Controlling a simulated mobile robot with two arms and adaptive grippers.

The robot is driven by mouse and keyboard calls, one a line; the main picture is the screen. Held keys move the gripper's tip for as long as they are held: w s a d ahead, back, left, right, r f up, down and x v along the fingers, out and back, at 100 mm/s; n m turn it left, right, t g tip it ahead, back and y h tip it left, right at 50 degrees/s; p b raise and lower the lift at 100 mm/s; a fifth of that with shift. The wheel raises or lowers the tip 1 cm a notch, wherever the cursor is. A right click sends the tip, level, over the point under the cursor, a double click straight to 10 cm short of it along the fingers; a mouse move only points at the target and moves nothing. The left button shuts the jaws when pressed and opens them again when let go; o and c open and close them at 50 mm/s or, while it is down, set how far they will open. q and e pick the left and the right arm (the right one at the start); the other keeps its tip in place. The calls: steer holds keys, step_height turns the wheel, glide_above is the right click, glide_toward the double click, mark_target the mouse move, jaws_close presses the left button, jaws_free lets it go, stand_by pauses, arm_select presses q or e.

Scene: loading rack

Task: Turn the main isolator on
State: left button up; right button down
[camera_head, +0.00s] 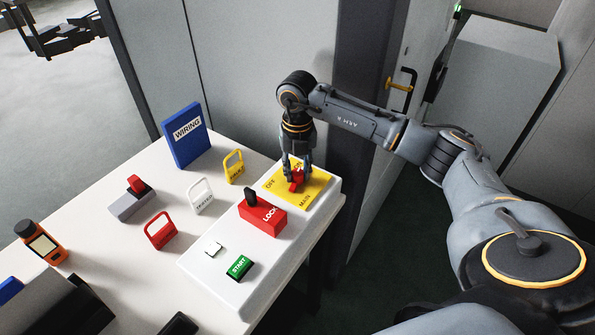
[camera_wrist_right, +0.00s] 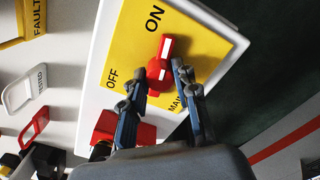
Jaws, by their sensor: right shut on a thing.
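The main isolator is a red rotary handle (camera_wrist_right: 160,72) on a yellow plate (camera_head: 318,191) marked ON, OFF and MAIN, on the white panel (camera_head: 212,271). In the right wrist view, the handle's white-marked end points up toward the word ON, and OFF lies to its left. My right gripper (camera_head: 298,172) reaches down from above and is shut on the handle; its fingertips (camera_wrist_right: 157,84) are on either side of it. The fingers hide part of the handle and plate in the head view.
A red LOCK block (camera_head: 262,217) with a black top sits close beside the yellow plate. A green START button (camera_head: 239,266) is nearer the front. Yellow, white and red tags (camera_head: 161,231) and a blue WIRING binder (camera_head: 184,136) stand on the table. A cabinet wall rises behind.

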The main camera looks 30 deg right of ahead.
mark_target(297, 171)
steer(key=shift+m, duration=0.8)
steer(key=c, duration=1)
jaws_free()
steer(key=shift+r, duration=0.25)
step_height(297, 171, up, 12)
steer(key=shift+f, duration=0.25)
